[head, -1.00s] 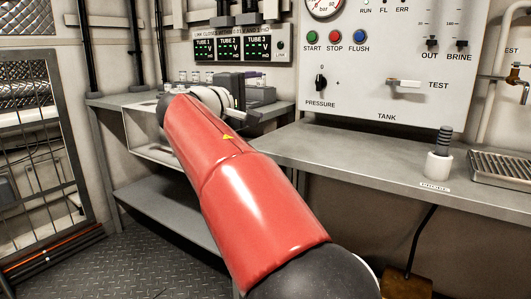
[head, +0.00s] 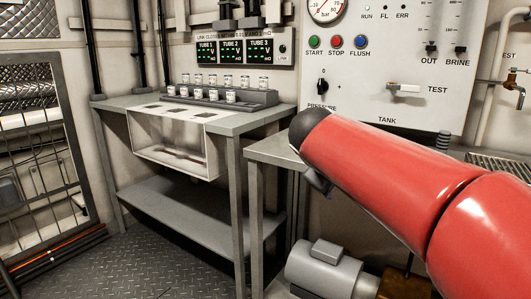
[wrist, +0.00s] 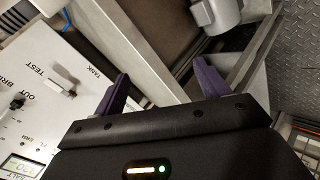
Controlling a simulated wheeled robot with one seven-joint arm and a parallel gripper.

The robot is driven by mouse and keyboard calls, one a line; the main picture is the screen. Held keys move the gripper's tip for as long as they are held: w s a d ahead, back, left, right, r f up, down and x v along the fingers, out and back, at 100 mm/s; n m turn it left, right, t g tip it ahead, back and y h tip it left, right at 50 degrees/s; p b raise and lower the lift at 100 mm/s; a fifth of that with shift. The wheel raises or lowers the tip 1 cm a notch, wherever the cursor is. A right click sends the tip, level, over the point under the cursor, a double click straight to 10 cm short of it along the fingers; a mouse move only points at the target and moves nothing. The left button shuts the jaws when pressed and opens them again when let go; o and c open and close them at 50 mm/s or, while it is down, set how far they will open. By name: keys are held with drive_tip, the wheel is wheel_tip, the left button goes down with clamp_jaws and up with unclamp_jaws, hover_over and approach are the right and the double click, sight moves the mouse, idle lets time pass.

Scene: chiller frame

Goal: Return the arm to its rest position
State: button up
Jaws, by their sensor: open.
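My gripper (wrist: 162,82) shows in the wrist view with its two purple fingers spread wide apart. It is open, and nothing is between the fingers. In the head view my red arm reaches in from the lower right, across the front of the right bench, with its dark joint near the middle of the picture. The gripper itself cannot be made out in the head view. The wrist view is tilted, with the control panel (wrist: 40,85) on its left side.
A left bench (head: 217,122) carries a rack (head: 222,97) of several small vials. A right bench (head: 272,152) lies partly behind my arm, with a grey motor (head: 318,268) low beside it. The control panel (head: 375,65) stands behind. Floor (head: 165,255) is clear at the left.

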drive_tip(key=s+f+m+g+y+p, duration=0.1)
drive_tip(key=s+f+m+y, duration=0.1)
drive_tip(key=s+f, duration=0.6)
drive_tip(key=s+f+m+g+y, duration=0.2)
drive_tip(key=s+f+m, duration=0.3)
drive_tip(key=s, duration=1.1)
wheel_tip(320, 180, down, 3)
drive_tip(key=shift+s+a+f+y+p, duration=0.15)
drive_tip(key=shift+s+y+p, duration=0.25)
drive_tip(key=shift+y, duration=0.4)
